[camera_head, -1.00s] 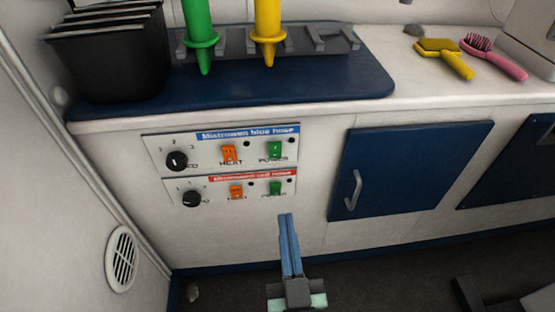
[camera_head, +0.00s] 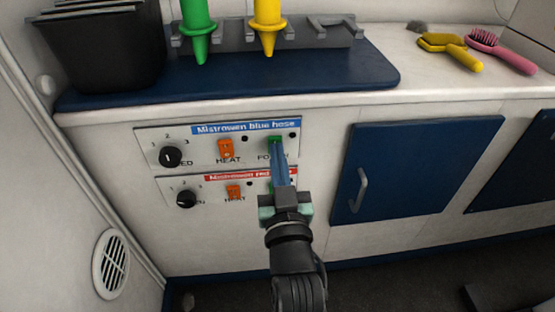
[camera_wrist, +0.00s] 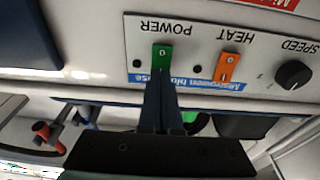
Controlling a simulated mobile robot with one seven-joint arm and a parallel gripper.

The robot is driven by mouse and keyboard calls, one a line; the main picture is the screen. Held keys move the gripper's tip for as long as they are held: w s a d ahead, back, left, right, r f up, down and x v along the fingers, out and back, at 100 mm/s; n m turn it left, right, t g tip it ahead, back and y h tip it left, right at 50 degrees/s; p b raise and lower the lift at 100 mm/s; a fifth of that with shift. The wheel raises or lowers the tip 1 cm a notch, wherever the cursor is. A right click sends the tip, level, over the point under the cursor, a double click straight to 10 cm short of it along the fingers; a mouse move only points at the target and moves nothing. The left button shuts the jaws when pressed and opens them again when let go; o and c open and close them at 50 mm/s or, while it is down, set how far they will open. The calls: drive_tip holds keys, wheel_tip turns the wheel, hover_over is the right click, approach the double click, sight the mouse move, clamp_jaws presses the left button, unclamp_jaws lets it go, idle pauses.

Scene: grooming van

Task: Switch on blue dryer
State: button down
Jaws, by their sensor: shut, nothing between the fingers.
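The blue dryer's panel (camera_head: 200,152) is the upper one on the white cabinet front, under a blue label reading "blue hose" (camera_head: 243,126). Its green power switch (camera_head: 274,139) is at the right, partly covered by my fingers. In the wrist view the panel is upside down, and the green switch (camera_wrist: 162,53) stands straight ahead of the fingers. The small round lamp (camera_wrist: 137,63) beside the switch looks dark.
The orange heat switch (camera_head: 226,149) and black speed knob (camera_head: 171,157) are to the left. The red-labelled panel (camera_head: 215,188) is just below, its green switch mostly behind my fingers. A blue cabinet door (camera_head: 420,165) with a handle is to the right.

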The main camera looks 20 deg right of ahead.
drive_tip(key=shift+w, duration=0.15)
drive_tip(key=shift+w+d+r+g+p, duration=0.15)
drive_tip(key=shift+g+p, duration=0.15)
drive_tip(key=shift+p, duration=0.65)
